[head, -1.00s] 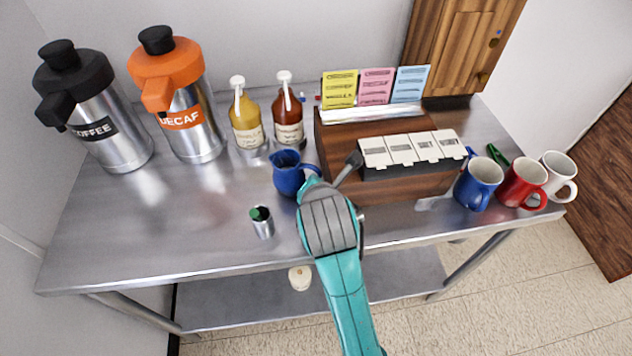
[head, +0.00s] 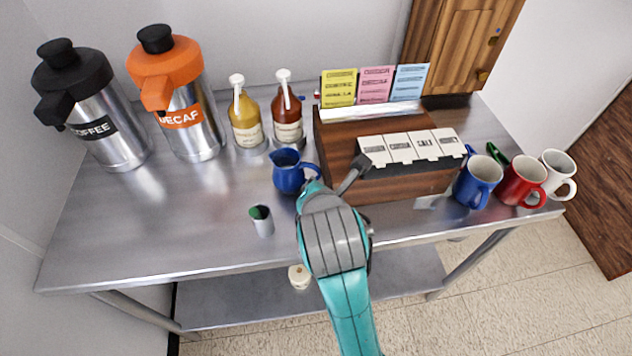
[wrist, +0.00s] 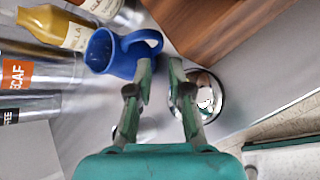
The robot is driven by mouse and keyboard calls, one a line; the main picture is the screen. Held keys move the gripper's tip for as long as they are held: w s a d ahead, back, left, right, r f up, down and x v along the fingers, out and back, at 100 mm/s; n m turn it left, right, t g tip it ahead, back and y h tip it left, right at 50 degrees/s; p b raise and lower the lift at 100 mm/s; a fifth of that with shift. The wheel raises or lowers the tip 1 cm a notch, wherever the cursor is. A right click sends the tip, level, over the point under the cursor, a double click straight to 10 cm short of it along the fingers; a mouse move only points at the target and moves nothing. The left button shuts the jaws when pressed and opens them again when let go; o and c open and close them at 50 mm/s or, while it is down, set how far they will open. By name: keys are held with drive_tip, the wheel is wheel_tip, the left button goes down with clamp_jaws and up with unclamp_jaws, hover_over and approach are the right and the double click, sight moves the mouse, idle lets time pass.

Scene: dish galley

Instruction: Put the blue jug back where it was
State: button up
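The blue jug (head: 288,174) stands upright on the steel counter, left of the wooden organizer, with its handle toward the right. In the wrist view the jug (wrist: 112,55) is at the upper left, its open mouth showing and its handle near my fingertips. My gripper (wrist: 161,68) has its two fingers apart, with a visible gap between them. In the head view my gripper (head: 316,188) is at the jug's handle side, partly hidden by my own arm. I cannot tell whether a finger touches the handle.
A small metal cup (head: 262,221) with something green stands in front of the jug. Syrup bottles (head: 288,120) and a decaf dispenser (head: 190,125) stand behind. The wooden organizer (head: 400,188) and a blue mug (head: 478,183) are right. A round shiny object (wrist: 206,98) lies beside my fingers.

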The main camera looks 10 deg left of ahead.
drive_tip(key=v, duration=0.6)
drive_tip(key=shift+s+r, duration=0.2)
